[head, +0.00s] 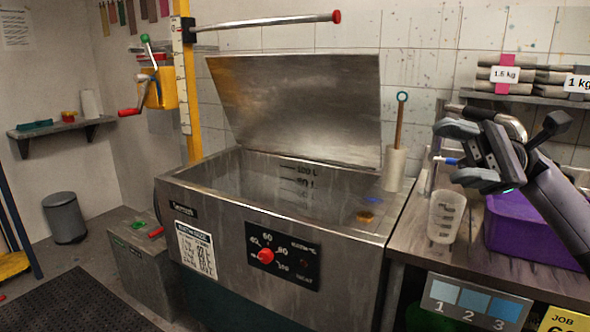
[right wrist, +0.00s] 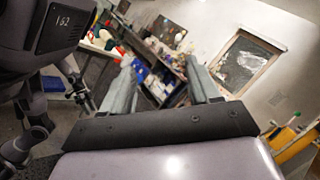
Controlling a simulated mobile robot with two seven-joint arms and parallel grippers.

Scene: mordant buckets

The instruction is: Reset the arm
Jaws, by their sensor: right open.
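My right gripper (head: 452,154) is raised above the right-hand counter, in front of the tiled wall. Its two grey fingers are apart. In the right wrist view the fingers (right wrist: 163,92) stand wide apart with nothing held between them. My right arm comes in from the right edge of the head view, over the purple crate. A small blue-and-white piece shows by the fingers; I cannot tell whether it is behind them. I cannot make out my left gripper in either view.
A steel vat (head: 290,215) with its lid (head: 300,105) raised stands in the middle. On the right-hand counter (head: 455,265) are a measuring beaker (head: 445,215) and a purple crate (head: 530,232). A shelf of grey bundles (head: 510,75) is above. A bin (head: 65,217) stands at left.

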